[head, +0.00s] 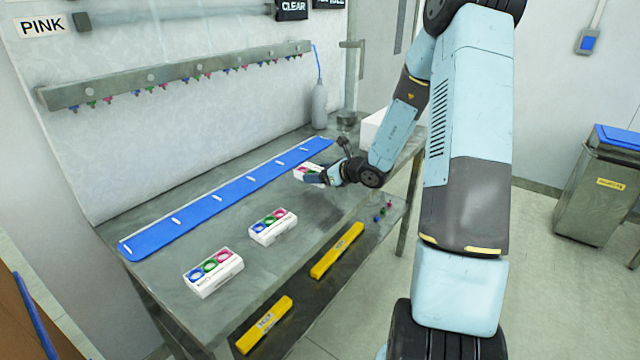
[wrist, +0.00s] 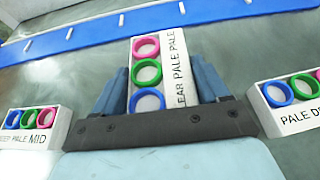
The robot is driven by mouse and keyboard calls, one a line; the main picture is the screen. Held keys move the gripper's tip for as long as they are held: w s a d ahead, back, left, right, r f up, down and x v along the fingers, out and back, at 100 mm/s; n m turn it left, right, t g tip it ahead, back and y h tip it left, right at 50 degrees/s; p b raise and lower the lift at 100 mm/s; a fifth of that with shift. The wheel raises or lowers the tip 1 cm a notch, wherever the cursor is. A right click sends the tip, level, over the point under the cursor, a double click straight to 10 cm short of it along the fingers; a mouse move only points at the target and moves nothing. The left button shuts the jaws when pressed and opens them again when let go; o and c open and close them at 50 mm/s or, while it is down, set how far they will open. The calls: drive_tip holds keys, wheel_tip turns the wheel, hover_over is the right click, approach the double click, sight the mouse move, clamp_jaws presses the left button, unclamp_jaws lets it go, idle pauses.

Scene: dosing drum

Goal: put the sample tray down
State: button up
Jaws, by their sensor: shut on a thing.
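My gripper (head: 318,178) is shut on a white sample tray (head: 303,168) over the far right part of the bench. In the wrist view the fingers of my gripper (wrist: 162,82) close on both long sides of the held tray (wrist: 176,48). It carries a pink, a green and a blue ring in a row, and its label reads "CLEAR PALE PALE", partly hidden. The tray looks low and close to the bench top (head: 165,290); I cannot tell whether it touches. Its near end is hidden by the gripper.
Two similar trays, a middle one (head: 272,227) and a nearer one (head: 213,272), stand on the bench. A blue strip (head: 230,200) with white marks runs along the back. A grey bottle (head: 319,105) and a white box (head: 378,128) are at the far end. Bare bench lies between the trays.

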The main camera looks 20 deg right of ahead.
sight(318, 190)
drive_tip(key=shift+w+a+f, duration=0.1)
drive_tip(key=shift+w+f, duration=0.3)
drive_tip(key=shift+f, duration=0.1)
wheel_tip(318, 190, down, 3)
drive_tip(key=shift+w+f, duration=0.1)
drive_tip(key=shift+f, duration=0.05)
drive_tip(key=o, duration=1.1)
